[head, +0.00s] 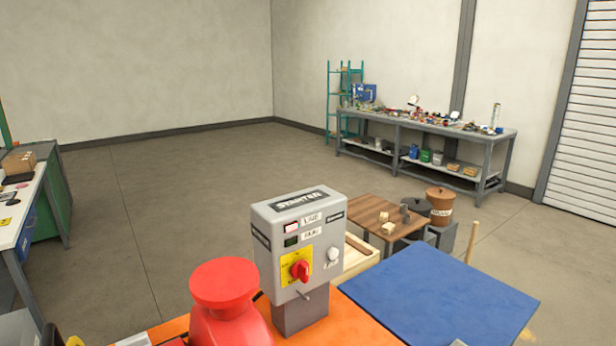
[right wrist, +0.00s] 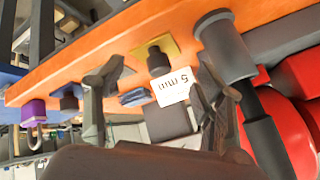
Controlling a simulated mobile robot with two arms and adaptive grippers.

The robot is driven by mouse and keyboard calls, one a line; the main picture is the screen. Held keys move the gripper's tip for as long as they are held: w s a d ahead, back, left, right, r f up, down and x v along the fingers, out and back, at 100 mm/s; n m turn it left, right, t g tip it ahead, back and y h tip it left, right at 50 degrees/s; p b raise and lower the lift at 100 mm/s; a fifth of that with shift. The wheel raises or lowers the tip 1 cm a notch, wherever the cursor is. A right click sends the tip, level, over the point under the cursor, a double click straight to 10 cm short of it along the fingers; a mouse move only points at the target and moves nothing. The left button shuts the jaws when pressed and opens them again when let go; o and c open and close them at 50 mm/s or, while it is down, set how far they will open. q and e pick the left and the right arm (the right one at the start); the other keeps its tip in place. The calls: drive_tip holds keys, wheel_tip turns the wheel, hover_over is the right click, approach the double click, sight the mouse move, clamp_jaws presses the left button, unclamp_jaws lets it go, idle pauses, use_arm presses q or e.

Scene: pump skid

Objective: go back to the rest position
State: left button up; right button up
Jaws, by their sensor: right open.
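My right gripper (right wrist: 157,85) shows in the right wrist view, with its two dark fingers spread apart. No object is visibly held between them. Behind the fingers is the side of the orange skid (right wrist: 110,40), with a white "5 mm" tag (right wrist: 174,87) and a purple padlock (right wrist: 33,112) on the left. In the head view the grey STARTER box (head: 300,240), with a red knob on a yellow plate, stands on the orange skid (head: 350,326) beside a red pump part (head: 224,285). Neither gripper shows in the head view. My left gripper is out of sight.
A blue panel (head: 440,298) lies right of the starter box. Beyond it are a small wooden table (head: 375,212) and a brown bin (head: 440,205). A workbench (head: 430,126) stands along the back wall. Open floor (head: 170,200) lies behind and left.

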drive_tip(key=s+d+f+n+g+h, duration=0.1)
drive_tip(key=s+d+g+h, duration=0.1)
drive_tip(key=s+d, duration=0.35)
drive_tip(key=s+d+f+n+g+h, duration=0.1)
drive_tip(key=s+d+n+h, duration=0.15)
drive_tip(key=s, duration=0.55)
wheel_tip(320, 180, down, 25)
drive_tip(key=g+b, duration=0.1)
drive_tip(key=s+d+f+g, duration=0.1)
drive_tip(key=s+d+f, duration=0.2)
drive_tip(key=s+f, duration=1.5)
drive_tip(key=shift+f+g+b, duration=0.4)
drive_tip(key=shift+f+b, duration=0.05)
drive_tip(key=shift+f, duration=0.05)
drive_tip(key=shift+c, duration=0.2)
